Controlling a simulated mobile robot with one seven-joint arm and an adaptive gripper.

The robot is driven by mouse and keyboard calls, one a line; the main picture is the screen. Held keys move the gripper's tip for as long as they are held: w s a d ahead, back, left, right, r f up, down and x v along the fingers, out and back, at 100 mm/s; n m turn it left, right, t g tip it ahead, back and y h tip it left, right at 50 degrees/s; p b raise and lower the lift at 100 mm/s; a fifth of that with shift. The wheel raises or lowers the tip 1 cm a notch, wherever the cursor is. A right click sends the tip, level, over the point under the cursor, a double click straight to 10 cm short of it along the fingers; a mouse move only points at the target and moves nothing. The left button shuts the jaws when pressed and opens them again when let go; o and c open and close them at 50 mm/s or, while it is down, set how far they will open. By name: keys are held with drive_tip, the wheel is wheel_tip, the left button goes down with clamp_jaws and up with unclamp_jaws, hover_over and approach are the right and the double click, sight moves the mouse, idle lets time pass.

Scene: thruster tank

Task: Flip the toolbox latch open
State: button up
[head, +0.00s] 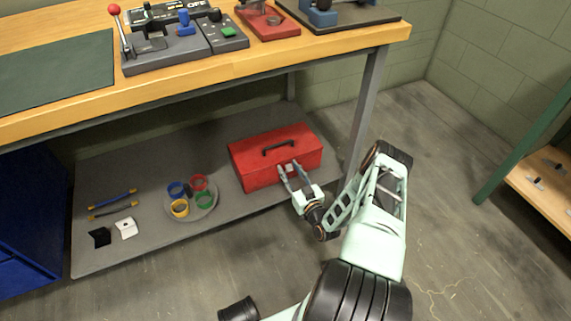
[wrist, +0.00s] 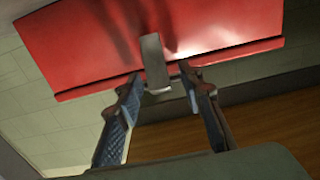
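The red toolbox (head: 262,168) sits on the grey lower shelf under the workbench, with a dark handle on its closed lid. In the wrist view its red front (wrist: 90,45) fills the upper part. The silver latch (wrist: 154,62) is a small metal plate on that front, and it also shows in the head view (head: 289,168). My gripper (head: 290,172) is in front of the toolbox at the latch. In the wrist view my gripper (wrist: 160,74) is open, with one fingertip on each side of the latch's lower part. I cannot tell whether either finger touches it.
The grey shelf (head: 120,250) also holds a round plate with coloured rings (head: 200,183) and small tools at left. The wooden bench top (head: 190,82) overhangs the shelf. A metal bench leg (head: 366,110) stands right of the toolbox. Open floor lies to the right.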

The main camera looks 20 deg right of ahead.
drive_tip(key=shift+w, duration=0.1)
drive_tip(key=shift+c, duration=0.5)
clamp_jaws()
drive_tip(key=shift+s+f+t, duration=0.2)
drive_tip(key=shift+s+t, duration=0.05)
drive_tip(key=shift+t, duration=0.45)
drive_tip(key=shift+s+f+t, duration=0.2)
drive_tip(key=shift+s+t, duration=0.05)
drive_tip(key=shift+t, duration=0.45)
drive_tip(key=shift+o, duration=0.5)
unclamp_jaws()
